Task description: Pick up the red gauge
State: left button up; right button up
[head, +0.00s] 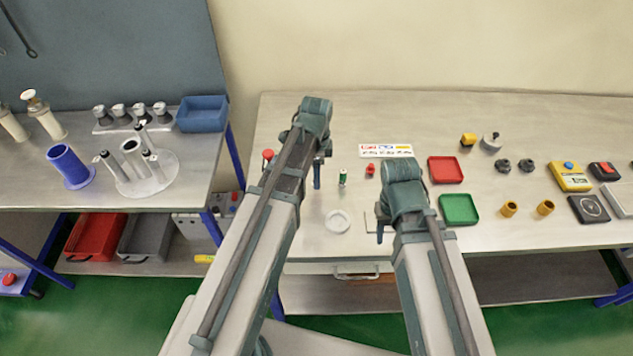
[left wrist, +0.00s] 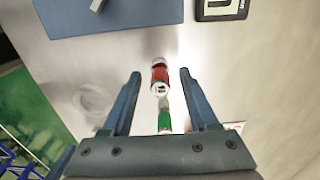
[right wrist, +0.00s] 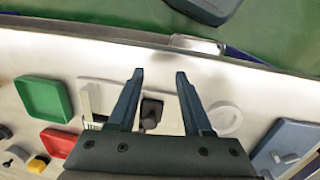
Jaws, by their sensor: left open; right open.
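A red cylinder with a pale end, which looks like the red gauge (left wrist: 160,76), lies on the table in the left wrist view. It shows between the fingers of my left gripper (left wrist: 160,73), which is open and empty above the table. In the head view my left gripper (head: 318,172) and arm appear to hide this cylinder. A green and white cylinder (left wrist: 165,118) is beside it and shows in the head view (head: 342,179). Another small red piece (head: 370,170) sits right of the green one. My right gripper (right wrist: 158,75) is open and empty.
A white ring-shaped dish (head: 337,222) lies near the front edge. A black piece (right wrist: 151,112) on a pale plate lies below my right gripper. A red tray (head: 446,170) and a green tray (head: 459,209) stand to the right. A label card (head: 386,151) lies behind.

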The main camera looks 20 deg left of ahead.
pick_arm(q)
grip_shut()
jog(key=shift+r, duration=0.1)
pick_arm(e)
jog(key=shift+r, duration=0.1)
